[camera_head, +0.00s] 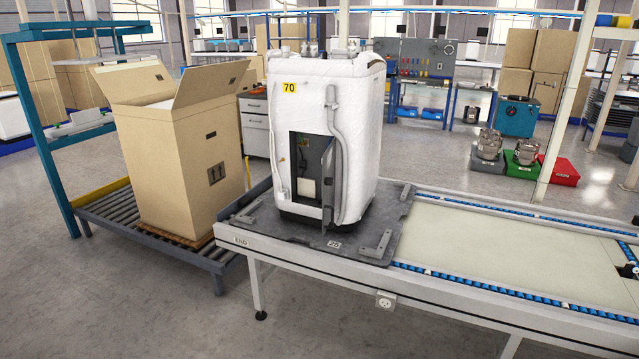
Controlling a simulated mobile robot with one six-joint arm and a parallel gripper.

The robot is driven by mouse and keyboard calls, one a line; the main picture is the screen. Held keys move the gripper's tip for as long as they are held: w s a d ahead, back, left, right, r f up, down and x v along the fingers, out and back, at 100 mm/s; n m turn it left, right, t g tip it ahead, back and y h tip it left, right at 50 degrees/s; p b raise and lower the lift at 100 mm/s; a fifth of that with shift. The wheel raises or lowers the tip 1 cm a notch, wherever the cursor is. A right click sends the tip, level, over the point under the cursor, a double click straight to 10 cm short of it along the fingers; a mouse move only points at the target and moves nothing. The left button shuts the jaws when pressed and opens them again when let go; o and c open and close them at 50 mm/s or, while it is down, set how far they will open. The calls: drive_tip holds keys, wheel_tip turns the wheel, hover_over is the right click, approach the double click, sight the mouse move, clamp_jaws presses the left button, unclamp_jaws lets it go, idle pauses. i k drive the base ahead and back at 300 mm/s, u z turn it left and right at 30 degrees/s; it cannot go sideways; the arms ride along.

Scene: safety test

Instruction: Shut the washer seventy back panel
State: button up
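The washer (362,110) stands upright on a dark pallet plate (266,222) at the end of the conveyor. It is white with a yellow label reading 70 on its upper left. Its back has a dark rectangular opening (305,160) showing inner parts. A narrow grey back panel (328,178) stands swung outward at the right side of that opening, seen nearly edge-on. A grey hose (333,110) runs down the back above and beside it. My gripper is not in view.
An open cardboard box (175,160) stands on a roller conveyor (110,215) left of the washer. The belt conveyor (500,235) extends right and is mostly bare. Grey, green and red bins (525,168) sit on the floor behind. The floor in front is clear.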

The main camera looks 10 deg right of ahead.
sight(329, 157)
drive_tip(key=z, duration=0.05)
drive_tip(key=i, duration=0.3)
drive_tip(key=z, duration=0.05)
drive_tip(key=k, duration=1.3)
drive_tip(key=u, duration=0.6)
drive_tip(key=i, duration=1.65)
drive_tip(key=u, duration=0.35)
